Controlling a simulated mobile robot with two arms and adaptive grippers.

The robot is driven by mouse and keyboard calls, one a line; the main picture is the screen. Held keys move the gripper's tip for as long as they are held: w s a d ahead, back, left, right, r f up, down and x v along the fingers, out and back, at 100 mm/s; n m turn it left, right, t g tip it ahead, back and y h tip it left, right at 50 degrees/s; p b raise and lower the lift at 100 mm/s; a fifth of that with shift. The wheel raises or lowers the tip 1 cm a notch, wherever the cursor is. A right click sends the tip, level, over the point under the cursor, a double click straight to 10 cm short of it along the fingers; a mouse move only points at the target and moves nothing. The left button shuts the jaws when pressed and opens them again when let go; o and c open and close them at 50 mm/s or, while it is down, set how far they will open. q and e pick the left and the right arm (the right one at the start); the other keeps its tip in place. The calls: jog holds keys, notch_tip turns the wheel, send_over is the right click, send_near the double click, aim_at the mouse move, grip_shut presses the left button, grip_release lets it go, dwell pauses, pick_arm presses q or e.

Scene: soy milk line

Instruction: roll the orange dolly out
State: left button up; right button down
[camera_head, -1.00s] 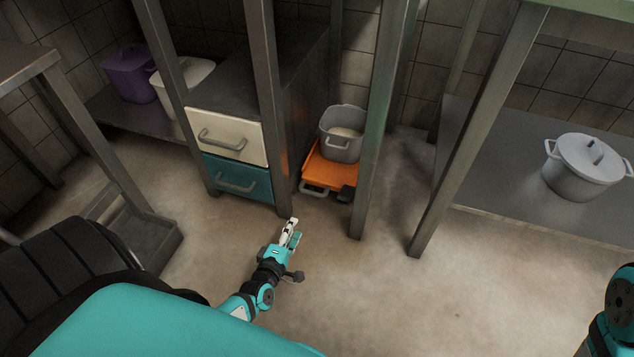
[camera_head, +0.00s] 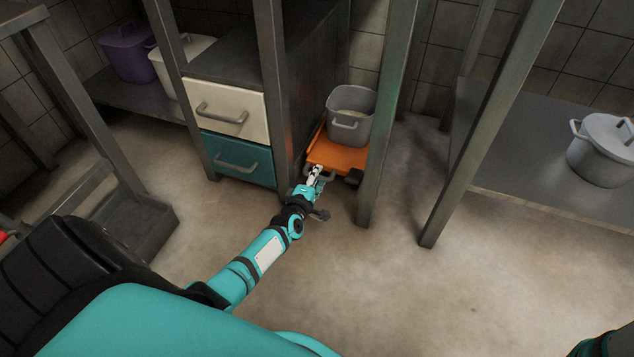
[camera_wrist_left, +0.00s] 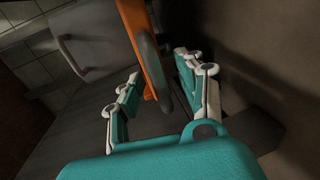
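The orange dolly (camera_head: 338,156) sits on the floor between the drawer cabinet and a metal post, with a grey pot (camera_head: 352,117) on it. My left gripper (camera_head: 315,172) is at the front of the dolly, by its grey handle. In the left wrist view the gripper (camera_wrist_left: 160,88) is open, its two fingers apart. The dolly's grey handle (camera_wrist_left: 153,66) shows between or just beyond the fingers; contact cannot be told. The orange edge (camera_wrist_left: 138,35) lies behind it. My right gripper is not in view.
The drawer cabinet (camera_head: 232,135) stands close on the dolly's left. A metal post (camera_head: 376,150) stands close on its right. Another post (camera_head: 470,150) is farther right, before a low shelf with a lidded pot (camera_head: 602,155). The floor in front (camera_head: 400,275) is clear.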

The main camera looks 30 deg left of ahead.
pick_arm(q)
jog(key=shift+w, duration=0.2)
grip_shut()
dwell(0.6)
